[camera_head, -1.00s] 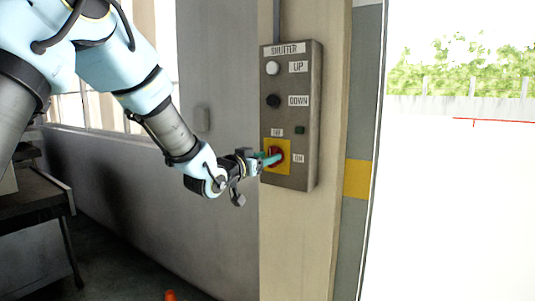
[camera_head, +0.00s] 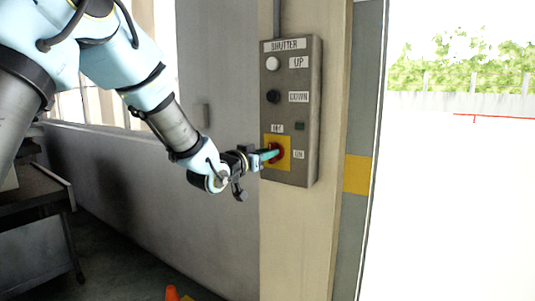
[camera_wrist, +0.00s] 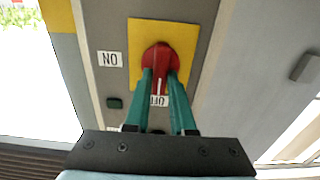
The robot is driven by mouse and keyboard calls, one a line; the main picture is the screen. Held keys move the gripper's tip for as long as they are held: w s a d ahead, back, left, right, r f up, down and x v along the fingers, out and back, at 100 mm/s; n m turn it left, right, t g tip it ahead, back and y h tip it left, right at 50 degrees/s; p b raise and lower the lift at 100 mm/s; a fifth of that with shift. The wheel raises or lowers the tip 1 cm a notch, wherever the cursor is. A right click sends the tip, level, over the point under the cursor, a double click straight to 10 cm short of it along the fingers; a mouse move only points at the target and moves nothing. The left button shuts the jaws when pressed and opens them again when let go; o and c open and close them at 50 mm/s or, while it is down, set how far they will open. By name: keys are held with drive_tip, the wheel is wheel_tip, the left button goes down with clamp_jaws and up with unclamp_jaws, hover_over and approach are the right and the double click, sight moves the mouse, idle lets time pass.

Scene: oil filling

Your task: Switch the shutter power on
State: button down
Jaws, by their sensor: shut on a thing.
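The grey shutter control box (camera_head: 291,115) is fixed to the pillar. Its red rotary switch (camera_head: 277,151) sits on a yellow plate (camera_head: 267,168) at the bottom, and it also shows in the wrist view (camera_wrist: 158,60). My gripper (camera_wrist: 160,77) has its green fingers on both sides of the red switch handle and is shut on it. The handle's white mark points toward the OFF label (camera_wrist: 154,101). The ON label (camera_wrist: 110,58) is to the side of the plate. The small green lamp (camera_wrist: 114,103) looks dark.
Above the switch are a white UP button (camera_head: 272,63) and a black DOWN button (camera_head: 272,97). A bright opening is to the right of the pillar. A dark cart (camera_head: 40,200) stands at the left, and an orange object (camera_head: 173,293) is on the floor.

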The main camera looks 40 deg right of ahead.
drive_tip(key=shift+f+b, duration=0.1)
drive_tip(key=shift+b, duration=0.25)
drive_tip(key=m+b, duration=0.6)
drive_tip(key=b, duration=0.2)
drive_tip(key=m+b, duration=0.6)
drive_tip(key=b, duration=0.2)
drive_tip(key=m+b, duration=0.6)
drive_tip(key=b, duration=0.2)
drive_tip(key=shift+s+f, duration=0.3)
drive_tip(key=c, duration=0.8)
unclamp_jaws()
drive_tip(key=shift+o, duration=0.2)
drive_tip(key=shift+r, duration=0.1)
drive_tip(key=v, duration=1)
drive_tip(key=shift+a, duration=0.35)
